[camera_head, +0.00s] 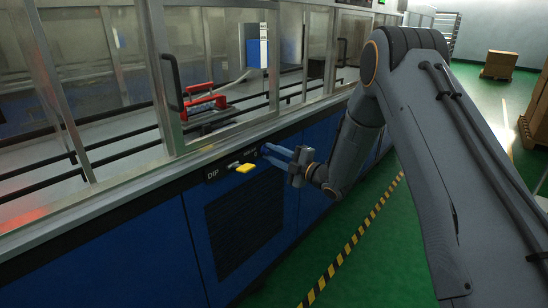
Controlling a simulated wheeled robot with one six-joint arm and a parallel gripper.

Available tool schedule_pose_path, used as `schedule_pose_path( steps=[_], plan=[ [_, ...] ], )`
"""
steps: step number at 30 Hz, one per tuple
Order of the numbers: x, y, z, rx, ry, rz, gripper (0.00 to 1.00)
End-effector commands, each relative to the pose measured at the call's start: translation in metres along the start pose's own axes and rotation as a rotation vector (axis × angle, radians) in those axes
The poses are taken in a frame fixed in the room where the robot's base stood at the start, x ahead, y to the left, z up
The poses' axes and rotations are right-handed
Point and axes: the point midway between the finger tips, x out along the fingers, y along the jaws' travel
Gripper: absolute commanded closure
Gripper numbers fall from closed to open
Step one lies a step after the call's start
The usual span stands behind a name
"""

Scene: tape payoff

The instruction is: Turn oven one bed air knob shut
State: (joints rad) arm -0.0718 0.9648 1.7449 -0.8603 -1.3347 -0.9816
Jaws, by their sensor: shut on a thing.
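My gripper (268,152) is at the front panel of the blue machine, its bluish fingers reaching left to the dark control strip. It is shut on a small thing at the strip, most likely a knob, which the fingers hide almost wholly. I cannot tell how far that knob is turned. Just left of the fingers, apart from them, a yellow handle (245,168) sticks out of the same strip. A label reading "DIP" is left of the handle; another label by the fingers is too small to read.
The blue machine (148,245) has a steel frame and windows above the strip. A red-handled part (206,99) lies inside behind the frame. A black handle (172,82) sticks out on a post. Green floor with a yellow-black line (350,245) lies right; cardboard boxes (499,64) stand far off.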

Motion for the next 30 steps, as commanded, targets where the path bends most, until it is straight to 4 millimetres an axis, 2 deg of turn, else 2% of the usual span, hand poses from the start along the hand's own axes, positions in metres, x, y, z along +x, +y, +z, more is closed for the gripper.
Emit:
schedule_pose_path(
  steps=[9, 24, 25, 28, 30],
  plan=[
    [0.0032, 0.0012, -0.0037, -0.110, 0.015, 0.001, 0.99],
    [0.0034, 0.0016, -0.0043, -0.128, 0.017, 0.001, 0.98],
    [0.0034, 0.0016, -0.0044, -0.128, 0.018, 0.001, 0.74],
    [0.0029, 0.0013, -0.0037, -0.127, 0.016, 0.001, 0.58],
    [0.0013, 0.0015, -0.0015, -0.126, 0.012, 0.001, 0.58]
  ],
)
